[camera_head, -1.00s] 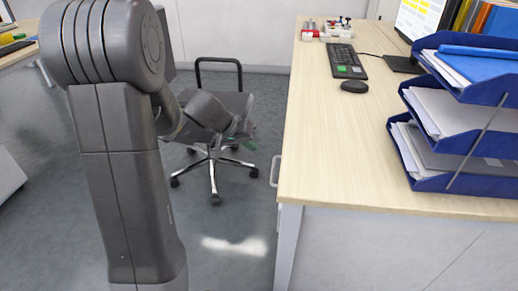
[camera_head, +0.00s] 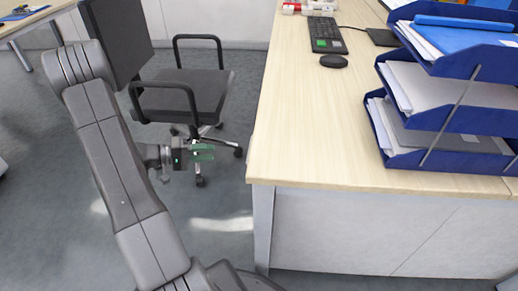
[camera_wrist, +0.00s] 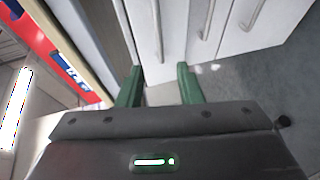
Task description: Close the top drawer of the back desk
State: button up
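The back desk (camera_head: 300,120) has a pale wood top and a white side panel in the head view. In the wrist view its drawer fronts are white with long metal handles. The top drawer (camera_wrist: 142,32) appears to be the front nearest the wood top, with its handle (camera_wrist: 157,28) just beyond my fingers. I cannot tell how far it stands out. My gripper (camera_head: 203,152) is left of the desk's left edge in the head view. Its green fingers also show in the wrist view (camera_wrist: 160,88), spread apart with nothing between them.
A black office chair (camera_head: 190,90) stands behind my gripper, left of the desk. Blue paper trays (camera_head: 450,65), a keyboard (camera_head: 325,35) and a mouse (camera_head: 334,61) are on the desk top. Grey floor (camera_head: 215,240) is clear in front of the chair.

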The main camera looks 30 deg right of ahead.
jog(key=b+x, duration=0.2)
jog(key=x, duration=1.1)
jog(key=shift+d+b, duration=0.3)
jog(key=shift+s, duration=0.1)
grip_shut()
